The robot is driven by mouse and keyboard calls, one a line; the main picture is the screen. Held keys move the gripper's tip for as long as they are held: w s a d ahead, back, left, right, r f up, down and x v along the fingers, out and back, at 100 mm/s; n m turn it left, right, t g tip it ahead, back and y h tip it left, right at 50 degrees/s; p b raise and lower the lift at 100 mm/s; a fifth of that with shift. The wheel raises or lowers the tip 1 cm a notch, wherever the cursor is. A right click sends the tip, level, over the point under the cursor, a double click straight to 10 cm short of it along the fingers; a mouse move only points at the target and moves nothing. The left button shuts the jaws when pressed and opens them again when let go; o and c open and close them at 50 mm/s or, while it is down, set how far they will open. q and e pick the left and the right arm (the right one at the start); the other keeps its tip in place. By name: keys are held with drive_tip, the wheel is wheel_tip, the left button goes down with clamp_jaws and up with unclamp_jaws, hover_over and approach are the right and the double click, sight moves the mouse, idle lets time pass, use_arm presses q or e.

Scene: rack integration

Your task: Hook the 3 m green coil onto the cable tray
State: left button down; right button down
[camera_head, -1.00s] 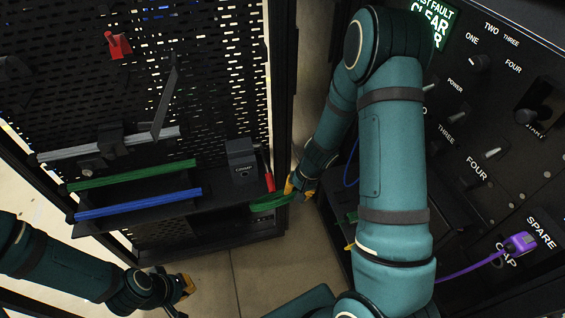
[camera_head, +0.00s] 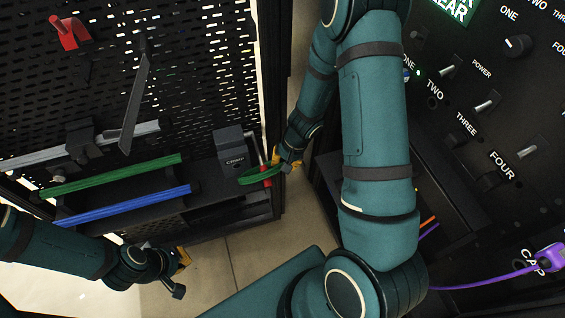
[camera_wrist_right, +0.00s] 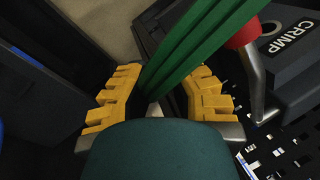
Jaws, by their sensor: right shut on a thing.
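A green coil (camera_head: 259,176) is in my right gripper (camera_head: 288,160), beside the right post of the perforated rack and in front of the crimp tool's box. In the right wrist view the green coil (camera_wrist_right: 203,45) runs up and away from between the yellow fingers of my right gripper (camera_wrist_right: 160,103), which is shut on it. My left gripper (camera_head: 181,268) hangs low at the lower left, over the floor; its fingers are too small to read. Long green strands (camera_head: 110,177) lie along the rack shelf. I cannot tell which thing is the cable tray.
Blue strands (camera_head: 130,203) and a grey bar (camera_head: 115,137) run along the rack. The crimp box (camera_head: 232,150) with a red-handled tool stands at the shelf's right end. A switch panel (camera_head: 500,150) with a purple plug (camera_head: 550,258) fills the right side. Floor shows between rack and panel.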

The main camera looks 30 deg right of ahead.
drive_tip(key=shift+s+f, duration=0.3)
drive_tip(key=shift+f, duration=0.05)
drive_tip(key=shift+w, duration=0.1)
drive_tip(key=c, duration=1)
unclamp_jaws()
drive_tip(key=shift+c, duration=0.2)
drive_tip(key=shift+f, duration=0.1)
drive_tip(key=p+v, duration=0.6)
drive_tip(key=v, duration=0.7)
drive_tip(key=shift+a+r, duration=0.15)
drive_tip(key=shift+r, duration=0.25)
